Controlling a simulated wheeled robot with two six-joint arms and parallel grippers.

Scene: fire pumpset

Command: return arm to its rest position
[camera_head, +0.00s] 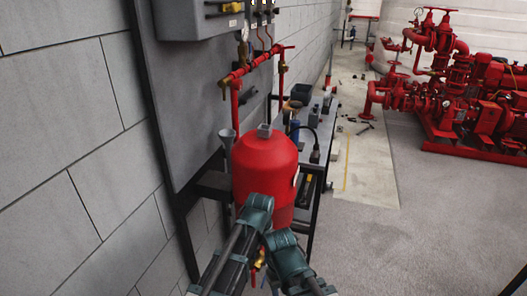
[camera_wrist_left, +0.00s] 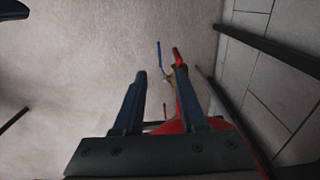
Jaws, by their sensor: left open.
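My left gripper (camera_wrist_left: 161,73) shows in the left wrist view with its two dark fingers apart and nothing between them. Beyond the fingertips are a blue lever (camera_wrist_left: 159,52) and a red lever (camera_wrist_left: 178,57) near a small brass fitting. In the head view, my left arm's teal joints and dark links reach up from the bottom, in front of a red pressure tank (camera_head: 263,165). The arm hides the tank's lower part. The fingers cannot be made out clearly there. My right gripper is in neither view.
A grey panel with a control box (camera_head: 190,15) and red pipes (camera_head: 255,66) stands along the block wall at left. A narrow workbench (camera_head: 322,130) is behind the tank. Red pumps (camera_head: 475,100) stand at right.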

